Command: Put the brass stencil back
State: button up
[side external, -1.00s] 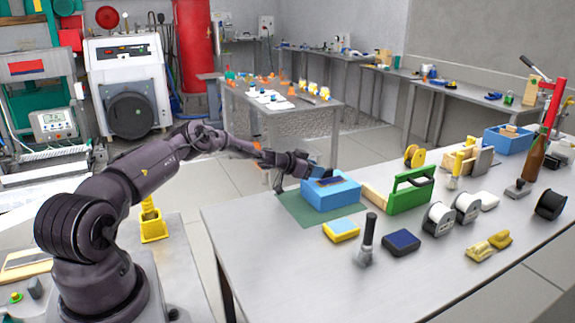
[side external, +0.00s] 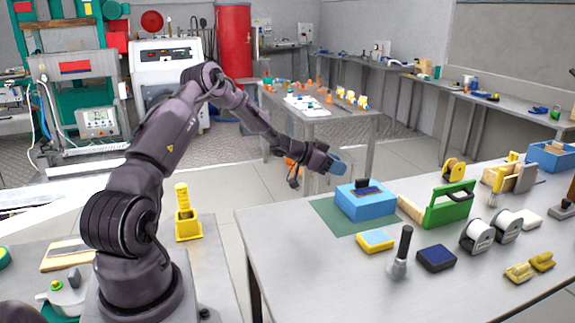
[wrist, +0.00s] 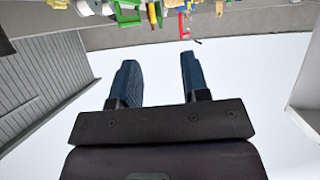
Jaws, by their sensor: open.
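I cannot make out a brass stencil for certain in either view. A light blue box (side external: 362,204) sits on the green mat (side external: 325,212) at the table's left end. A small dark piece with a brownish edge (side external: 367,186) shows at the opening in its top; it is too small to identify. My gripper (side external: 338,167) is in the air to the upper left of the box, apart from it. In the wrist view my gripper (wrist: 158,78) has its two blue fingers spread, with nothing between them.
The green carrier (side external: 449,206), a yellow-blue sponge (side external: 375,241), a dark-handled tool (side external: 401,252), a dark blue pad (side external: 436,258) and white spools (side external: 476,235) stand near the box. The table's front left (side external: 300,265) is bare. A yellow stand (side external: 187,222) is beside my base.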

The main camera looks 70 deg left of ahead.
jog(key=s+d+r+m+g+h, duration=0.1)
jog(key=s+d+r+g, duration=0.1)
jog(key=d+r, duration=0.45)
jog(key=s+d+r+m+g+h, duration=0.15)
jog(key=d+r, duration=0.25)
jog(key=d, duration=0.6)
jog(key=s+d+r+m+g, duration=0.1)
jog(key=s+d+r+g, duration=0.1)
jog(key=d+r, duration=0.45)
jog(key=s+d+r+n+g+y, duration=0.1)
jog(key=s+d, duration=0.4)
jog(key=s, duration=0.4)
jog(key=s+d+r+n+g+y, duration=0.1)
jog(key=s+d+r+n+y, duration=0.1)
jog(key=s+d, duration=0.3)
jog(key=s, duration=0.4)
jog(key=shift+r, duration=0.2)
jog(key=shift+o, duration=0.2)
jog(key=shift+n+y, duration=0.55)
jog(key=shift+n, duration=0.1)
jog(key=s, duration=0.5)
jog(key=shift+s+a+f, duration=0.15)
jog(key=shift+s+f, duration=0.2)
jog(key=shift+o, duration=1.2)
jog(key=shift+s+a+f, duration=0.1)
jog(key=shift+s, duration=0.25)
